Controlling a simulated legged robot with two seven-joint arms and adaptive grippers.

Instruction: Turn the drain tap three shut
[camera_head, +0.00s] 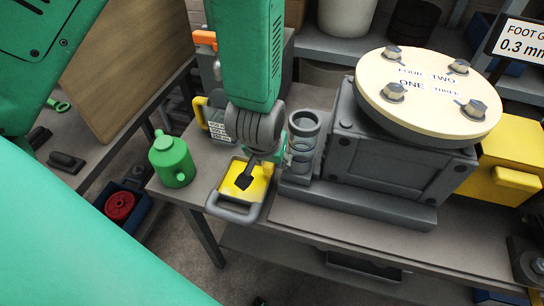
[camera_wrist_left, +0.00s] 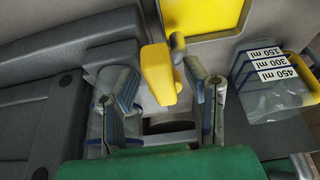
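A yellow tap handle (camera_wrist_left: 158,76) shows in the left wrist view, beside a grey housing; I see no number on it. In the head view only a small yellow part of it shows by the gripper. My left gripper (camera_wrist_left: 163,80) is open, with one finger on each side of the handle; I cannot tell whether either touches it. In the head view the left gripper (camera_head: 267,170) points down beside the grey machine body (camera_head: 385,160), over the edge of a yellow tray (camera_head: 232,192). My right gripper is not in view.
A clear jug with volume labels (camera_head: 220,122) stands behind the tray. A green can (camera_head: 171,162) stands at its left. A round cream plate (camera_head: 428,93) with bolts, marked ONE to FOUR, tops the machine.

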